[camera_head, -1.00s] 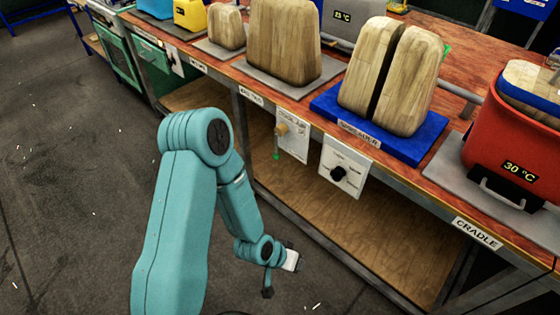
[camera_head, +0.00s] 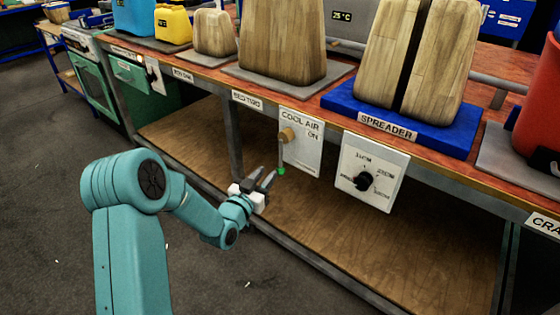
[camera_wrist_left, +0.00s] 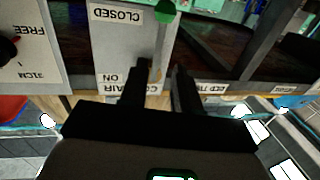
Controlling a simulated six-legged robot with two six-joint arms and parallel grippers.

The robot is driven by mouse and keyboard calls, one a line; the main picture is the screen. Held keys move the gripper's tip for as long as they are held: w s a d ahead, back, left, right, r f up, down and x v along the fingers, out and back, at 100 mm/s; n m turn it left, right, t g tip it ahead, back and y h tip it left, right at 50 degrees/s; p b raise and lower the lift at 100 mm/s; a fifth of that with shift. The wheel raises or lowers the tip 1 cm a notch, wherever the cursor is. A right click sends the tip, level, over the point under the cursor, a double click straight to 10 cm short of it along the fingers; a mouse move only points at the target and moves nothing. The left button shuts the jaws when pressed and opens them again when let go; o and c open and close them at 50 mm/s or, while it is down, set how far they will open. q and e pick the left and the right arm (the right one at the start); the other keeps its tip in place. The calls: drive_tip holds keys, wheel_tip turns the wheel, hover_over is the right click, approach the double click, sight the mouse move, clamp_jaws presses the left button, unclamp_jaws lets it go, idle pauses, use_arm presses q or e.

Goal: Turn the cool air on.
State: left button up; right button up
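The white cool air panel (camera_head: 306,155) hangs on the front of the bench, marked "COOL AIR" and "ON" at its top. A tan round pivot (camera_head: 287,134) sits at its upper left edge. A thin lever hangs down from it to a green tip (camera_head: 281,171). My left gripper (camera_head: 264,174) is open and empty, just left of the lever's lower end. In the left wrist view the panel (camera_wrist_left: 118,45) is upside down and reads "CLOSED" too. The green tip (camera_wrist_left: 165,11) lies beyond the open fingers (camera_wrist_left: 160,70). My right gripper is out of view.
A second white panel with a black dial (camera_head: 363,181) hangs to the right. The blue spreader base (camera_head: 400,122) with wooden blocks stands on the bench above. A bench leg (camera_head: 232,140) is behind my gripper. The wooden lower shelf (camera_head: 330,235) looks clear.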

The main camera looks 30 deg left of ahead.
sight(280, 160)
use_arm(q)
drive_tip(key=w, duration=0.6)
drive_tip(key=w+a+b, duration=0.1)
drive_tip(key=w, duration=0.2)
drive_tip(key=shift+w+f, duration=0.1)
drive_tip(key=shift+w, duration=0.15)
clamp_jaws()
